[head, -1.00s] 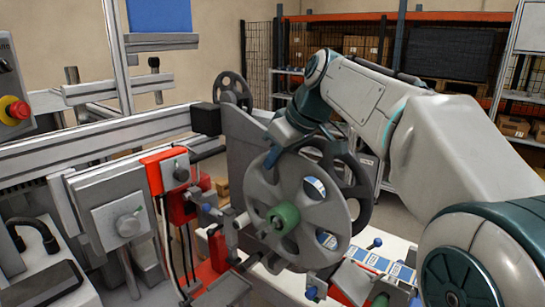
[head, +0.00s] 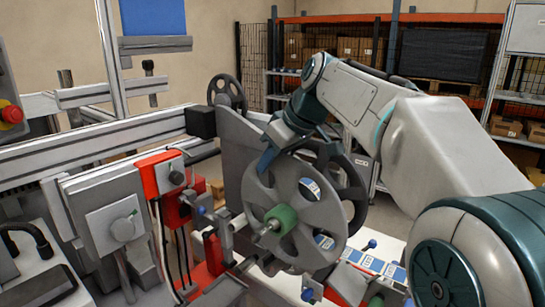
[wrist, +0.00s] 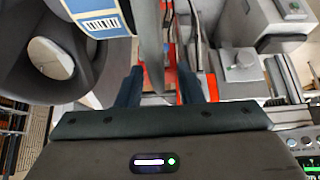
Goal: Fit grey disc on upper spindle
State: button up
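The grey disc (head: 328,212) is a spoked reel flange standing upright on the near side of the machine. Its centre sits around a green hub (head: 281,219), and a metal spindle tip sticks out in front of the hub. My gripper (head: 267,160) is at the disc's upper left rim. In the wrist view my gripper (wrist: 160,88) has its two dark fingers apart. The disc's rim (wrist: 151,50) shows edge-on between them, with a gap on each side. The hub is not visible in the wrist view.
A dark reel (head: 355,190) stands right behind the disc, and a smaller black reel (head: 227,92) is at the back. A red-and-grey control unit (head: 160,175) is left of the disc. A strip of blue-and-white labels (head: 375,264) runs at lower right.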

jog(key=shift+r, duration=0.1)
jog(key=v, duration=1.3)
jog(key=shift+s+d+r, duration=0.15)
jog(key=shift+d+r, duration=0.05)
jog(key=shift+r, duration=0.05)
